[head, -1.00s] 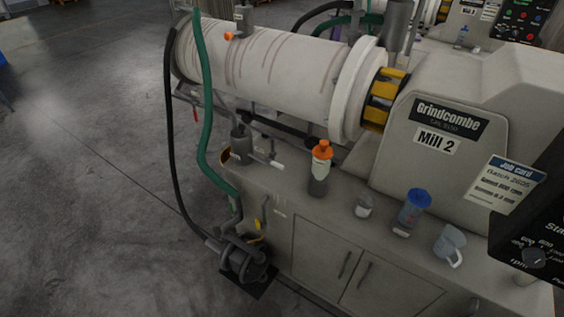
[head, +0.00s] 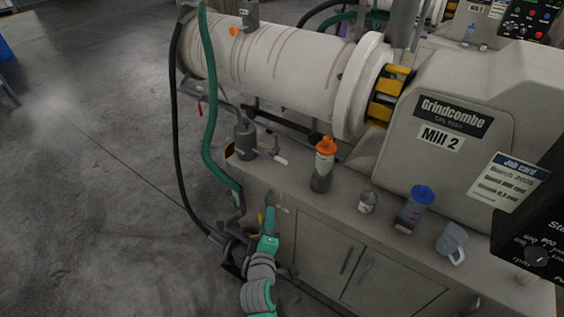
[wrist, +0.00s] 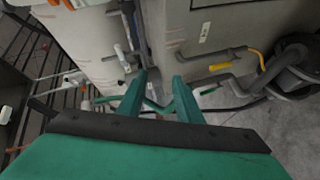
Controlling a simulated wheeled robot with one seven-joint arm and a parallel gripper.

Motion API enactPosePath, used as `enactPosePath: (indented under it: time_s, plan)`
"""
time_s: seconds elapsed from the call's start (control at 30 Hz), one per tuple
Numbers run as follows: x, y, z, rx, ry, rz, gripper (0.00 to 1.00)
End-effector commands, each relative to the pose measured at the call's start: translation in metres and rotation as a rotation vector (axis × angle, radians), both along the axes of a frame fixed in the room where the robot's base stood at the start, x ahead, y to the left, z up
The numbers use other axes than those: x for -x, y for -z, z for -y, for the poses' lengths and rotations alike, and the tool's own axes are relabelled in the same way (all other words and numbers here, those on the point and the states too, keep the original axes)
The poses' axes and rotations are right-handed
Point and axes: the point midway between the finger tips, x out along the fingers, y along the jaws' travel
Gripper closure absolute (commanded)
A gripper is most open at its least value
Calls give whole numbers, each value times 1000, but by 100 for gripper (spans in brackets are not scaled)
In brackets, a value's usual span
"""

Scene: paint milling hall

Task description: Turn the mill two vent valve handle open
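The mill labelled Mill 2 (head: 441,138) has a pale barrel running to the left. A grey fitting with a small orange handle (head: 234,31) sits on top of the barrel. A yellow handle (head: 260,219) is low at the cabinet's left end; a yellow handle (wrist: 220,67) also shows in the wrist view on grey pipework. No tag shows which one is the vent valve. My gripper (head: 269,212) is beside the cabinet's left end, close to the low yellow handle. In the wrist view its teal fingers (wrist: 160,88) are apart, with nothing held between them.
An orange-capped bottle (head: 323,165), a glass jar (head: 368,201), a blue-lidded container (head: 415,208) and a jug (head: 452,243) stand on the cabinet top. A green hose (head: 207,110) and black hose (head: 174,130) hang at the left. Floor left of them is clear.

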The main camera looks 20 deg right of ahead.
Motion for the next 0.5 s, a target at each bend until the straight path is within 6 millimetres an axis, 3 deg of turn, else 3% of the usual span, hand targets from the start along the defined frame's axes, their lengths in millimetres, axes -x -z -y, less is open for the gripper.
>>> enactPosePath:
  time_s: [0.03,0.2,0.3,0.5]
  plan:
    - [-18,-16,9,36,16,-1,68]
    - [-58,-53,34,150,68,-39,68]
    - [-73,-70,44,191,89,-56,68]
    - [-86,-85,54,229,111,-76,68]
